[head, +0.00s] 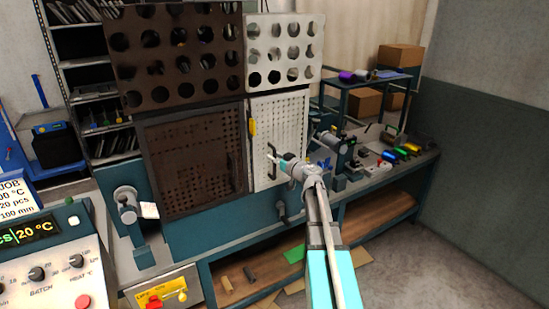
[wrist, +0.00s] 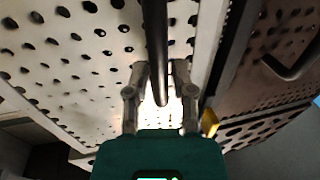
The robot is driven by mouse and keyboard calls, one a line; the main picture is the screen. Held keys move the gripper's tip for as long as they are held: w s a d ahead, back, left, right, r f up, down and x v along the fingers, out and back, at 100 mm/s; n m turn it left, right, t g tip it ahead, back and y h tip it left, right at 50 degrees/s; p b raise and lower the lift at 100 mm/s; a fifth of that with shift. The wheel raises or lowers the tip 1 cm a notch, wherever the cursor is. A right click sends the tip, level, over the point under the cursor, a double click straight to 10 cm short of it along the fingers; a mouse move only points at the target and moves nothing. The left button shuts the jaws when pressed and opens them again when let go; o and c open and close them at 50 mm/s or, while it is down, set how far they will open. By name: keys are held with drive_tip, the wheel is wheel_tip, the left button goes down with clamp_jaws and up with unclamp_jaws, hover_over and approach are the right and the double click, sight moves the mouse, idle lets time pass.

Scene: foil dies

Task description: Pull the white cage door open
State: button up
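The white cage door (head: 287,112) is a perforated panel in the middle of the head view. It looks closed, flush beside the brown door. It also fills the left of the wrist view (wrist: 70,60). Its dark bar handle (wrist: 157,40) runs down between the fingers of my gripper (wrist: 161,72). The fingers are apart, with a bright gap between the bar and the right finger; the left finger is very close to the bar. In the head view my gripper (head: 275,157) is at the white door's lower left, covering part of the handle.
A brown perforated door (head: 192,160) with its own handle (wrist: 290,66) adjoins on the left in the head view. A yellow piece (head: 252,127) sits at the seam. Machines and coloured rolls (head: 400,152) stand on the bench to the right. Open floor lies at lower right.

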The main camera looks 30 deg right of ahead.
clamp_jaws()
drive_tip(key=shift+s+a, duration=0.1)
drive_tip(key=shift+a, duration=0.05)
